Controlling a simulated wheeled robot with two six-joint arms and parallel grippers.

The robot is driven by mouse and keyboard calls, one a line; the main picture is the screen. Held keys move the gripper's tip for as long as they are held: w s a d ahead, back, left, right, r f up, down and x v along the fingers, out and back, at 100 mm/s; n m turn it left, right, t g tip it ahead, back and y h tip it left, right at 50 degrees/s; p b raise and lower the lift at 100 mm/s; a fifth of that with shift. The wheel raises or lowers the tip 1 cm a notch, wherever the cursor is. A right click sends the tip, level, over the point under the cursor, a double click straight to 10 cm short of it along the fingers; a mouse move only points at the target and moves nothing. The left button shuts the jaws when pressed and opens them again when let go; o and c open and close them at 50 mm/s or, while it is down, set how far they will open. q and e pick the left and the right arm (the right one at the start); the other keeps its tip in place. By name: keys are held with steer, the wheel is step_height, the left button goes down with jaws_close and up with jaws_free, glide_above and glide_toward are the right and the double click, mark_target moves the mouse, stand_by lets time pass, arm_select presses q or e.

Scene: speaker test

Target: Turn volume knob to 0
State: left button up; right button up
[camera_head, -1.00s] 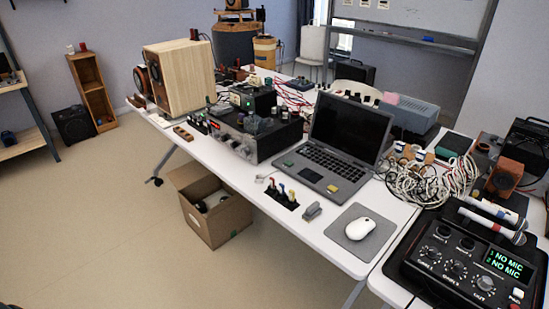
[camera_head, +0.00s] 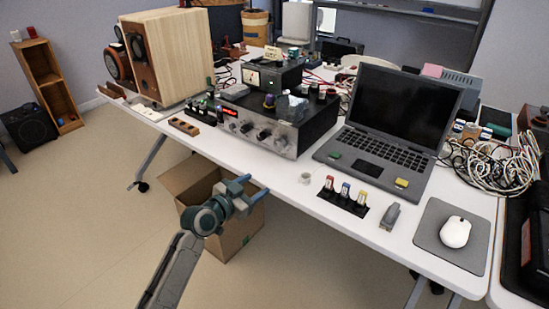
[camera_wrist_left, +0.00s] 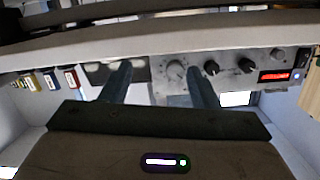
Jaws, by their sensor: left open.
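The amplifier (camera_head: 300,130) stands on the table, with a red display (camera_head: 228,111) and a row of knobs along its silver front. A large silver knob (camera_head: 280,141) sits right of two dark knobs (camera_head: 254,130). I cannot read which is the volume knob. My left gripper (camera_head: 257,184) is open and empty, in front of and below the table edge, apart from the amplifier. In the left wrist view, the picture is turned over; the silver knob (camera_wrist_left: 176,70) shows between the fingertips (camera_wrist_left: 159,68), nearer the right finger. My right gripper is not in view.
A laptop (camera_head: 380,150) stands right of the amplifier, and a wooden speaker (camera_head: 170,55) left of it. A cardboard box (camera_head: 240,232) is on the floor below my left gripper.

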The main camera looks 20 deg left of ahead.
arm_select(q)
steer(key=t, duration=0.2)
glide_toward(278, 147)
steer(key=x, duration=0.8)
steer(key=shift+w+p, duration=0.4)
steer(key=c, duration=1)
